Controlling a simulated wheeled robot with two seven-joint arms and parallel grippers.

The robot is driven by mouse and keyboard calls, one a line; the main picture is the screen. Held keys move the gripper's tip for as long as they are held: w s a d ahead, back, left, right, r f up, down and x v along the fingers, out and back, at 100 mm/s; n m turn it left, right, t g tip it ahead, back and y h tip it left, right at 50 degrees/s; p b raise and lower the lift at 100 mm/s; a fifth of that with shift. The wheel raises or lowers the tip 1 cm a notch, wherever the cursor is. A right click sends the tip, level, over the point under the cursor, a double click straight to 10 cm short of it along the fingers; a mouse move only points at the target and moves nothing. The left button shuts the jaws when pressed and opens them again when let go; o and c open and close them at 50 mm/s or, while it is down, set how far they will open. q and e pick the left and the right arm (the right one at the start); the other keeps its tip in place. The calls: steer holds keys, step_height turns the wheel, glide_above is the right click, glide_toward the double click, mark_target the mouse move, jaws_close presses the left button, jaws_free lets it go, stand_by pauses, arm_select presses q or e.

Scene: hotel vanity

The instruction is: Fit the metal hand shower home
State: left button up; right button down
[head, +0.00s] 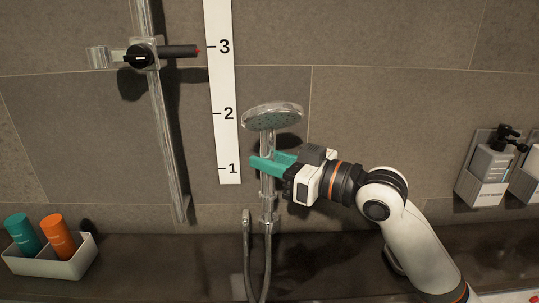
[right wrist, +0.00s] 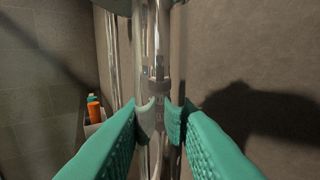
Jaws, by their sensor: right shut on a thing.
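The metal hand shower (head: 272,117) stands upright in the middle of the head view, its round head at the top and its hose hanging below. My right gripper (head: 270,164) has teal fingers and is shut on its handle, below the shower head. In the right wrist view the handle (right wrist: 161,70) runs upright between the teal fingers (right wrist: 160,118). The slider holder (head: 140,55) with a black knob sits higher and to the left on the chrome wall rail (head: 163,110). The hand shower is apart from that holder. My left gripper is not in view.
A white strip with the numbers 1 to 3 (head: 222,90) is on the wall between rail and hand shower. A caddy (head: 60,265) with a teal and an orange bottle stands at lower left. Wall dispensers (head: 486,175) hang at right. A dark ledge (head: 340,250) runs below.

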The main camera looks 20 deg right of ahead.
mark_target(274, 188)
steer(key=shift+f+b, duration=1.15)
steer(key=shift+f, duration=0.25)
steer(key=shift+f+b, duration=0.5)
steer(key=shift+f, duration=0.4)
steer(key=shift+f, duration=0.3)
steer(key=c, duration=1.1)
jaws_free()
steer(key=b+v, duration=0.4)
steer(key=v, duration=0.8)
steer(key=shift+b, duration=0.4)
